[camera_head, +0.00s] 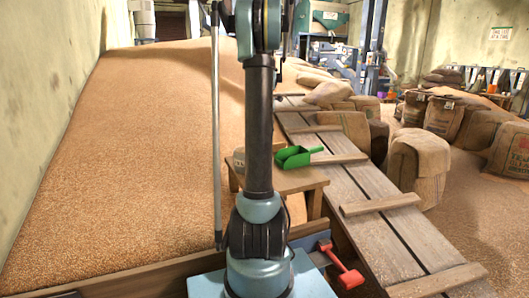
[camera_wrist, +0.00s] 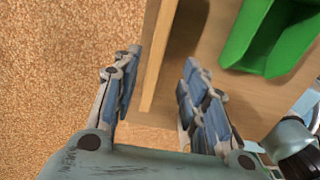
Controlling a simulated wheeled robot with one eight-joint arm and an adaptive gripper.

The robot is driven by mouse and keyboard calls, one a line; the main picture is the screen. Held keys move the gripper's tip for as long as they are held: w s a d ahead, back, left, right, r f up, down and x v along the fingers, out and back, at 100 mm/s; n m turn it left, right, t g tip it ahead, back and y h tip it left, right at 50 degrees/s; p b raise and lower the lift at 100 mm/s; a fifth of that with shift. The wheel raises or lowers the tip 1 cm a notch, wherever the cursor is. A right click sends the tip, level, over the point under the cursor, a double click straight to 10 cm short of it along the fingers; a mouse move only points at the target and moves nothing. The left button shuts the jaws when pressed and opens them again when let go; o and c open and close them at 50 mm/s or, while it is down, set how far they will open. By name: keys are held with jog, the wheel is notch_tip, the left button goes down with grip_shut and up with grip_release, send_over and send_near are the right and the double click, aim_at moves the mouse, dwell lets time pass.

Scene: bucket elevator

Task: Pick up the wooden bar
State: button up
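In the wrist view, a pale wooden strip (camera_wrist: 157,60) runs up the picture along the left side of a small wooden table; it looks like the wooden bar, but I cannot clearly tell it from the table's edge. A dark brown patch or shadow lies along its right side. My gripper (camera_wrist: 160,64) is open, with one finger to the left of the strip and one to the right. No contact is visible, and the height gap is unclear. In the head view my arm hides the gripper, and I cannot make out the bar.
A green scoop (camera_head: 294,156) lies on the small table (camera_head: 302,181), right of my arm; it also shows in the wrist view (camera_wrist: 272,35). A grain heap (camera_head: 130,130) fills the left.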

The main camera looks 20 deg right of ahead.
notch_tip(320, 180, down, 4)
jog(key=shift+r, duration=0.15)
jog(key=shift+w+a+f, duration=0.1)
jog(key=shift+f, duration=1.2)
jog(key=shift+w+a+f, duration=0.1)
jog(key=shift+f, duration=1.2)
grip_shut()
